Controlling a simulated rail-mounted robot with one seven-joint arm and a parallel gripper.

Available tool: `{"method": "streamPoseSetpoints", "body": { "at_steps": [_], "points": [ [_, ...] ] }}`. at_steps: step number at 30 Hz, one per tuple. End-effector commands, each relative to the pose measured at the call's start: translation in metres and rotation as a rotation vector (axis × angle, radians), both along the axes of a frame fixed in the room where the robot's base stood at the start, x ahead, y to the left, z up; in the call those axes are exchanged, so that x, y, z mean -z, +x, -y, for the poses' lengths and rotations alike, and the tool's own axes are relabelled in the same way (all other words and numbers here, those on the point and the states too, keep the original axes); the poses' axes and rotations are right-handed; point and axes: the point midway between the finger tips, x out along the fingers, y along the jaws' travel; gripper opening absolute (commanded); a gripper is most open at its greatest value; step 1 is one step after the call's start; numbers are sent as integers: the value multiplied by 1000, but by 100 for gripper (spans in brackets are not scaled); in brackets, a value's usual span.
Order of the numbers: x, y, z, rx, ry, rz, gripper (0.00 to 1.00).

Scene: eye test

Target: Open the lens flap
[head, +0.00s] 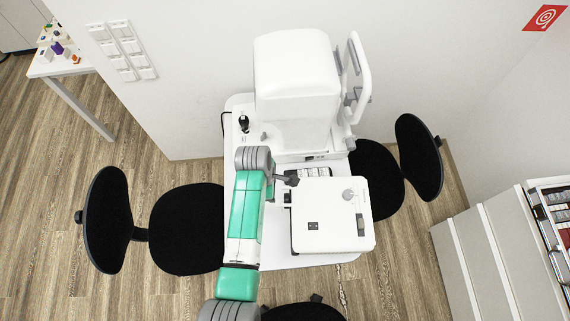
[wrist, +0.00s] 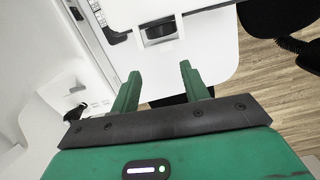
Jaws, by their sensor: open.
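My gripper (wrist: 160,70) shows in the wrist view with its two green fingers apart and nothing between them. Ahead of the fingertips is a white machine part (wrist: 202,38) with a dark, rounded piece (wrist: 160,31) set in a grey frame. I cannot tell whether that piece is the lens flap. In the head view, a large white eye-test machine (head: 295,75) stands at the back of a white table (head: 284,262). A flat white unit (head: 335,245) with a round knob (head: 348,195) and a small dark square (head: 314,226) sits in front of it. No flap is clearly identifiable there.
Black chairs stand left (head: 185,225) and right (head: 378,170) of the table. A small black item (head: 243,121) stands on its left part. The wall is close behind the machine. A side table (head: 62,68) with small items is far left, and white cabinets (head: 495,250) are right.

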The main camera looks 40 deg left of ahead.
Motion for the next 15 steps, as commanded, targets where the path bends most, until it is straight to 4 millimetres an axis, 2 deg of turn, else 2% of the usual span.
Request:
{"method": "streamPoseSetpoints", "body": {
  "at_steps": [3, 10, 15],
  "points": [
    [10, -9, 3, -39, -30, -31, 45],
    [17, -9, 3, -38, -29, -30, 45],
    [37, -7, 5, -36, -28, -29, 45]
  ]
}}
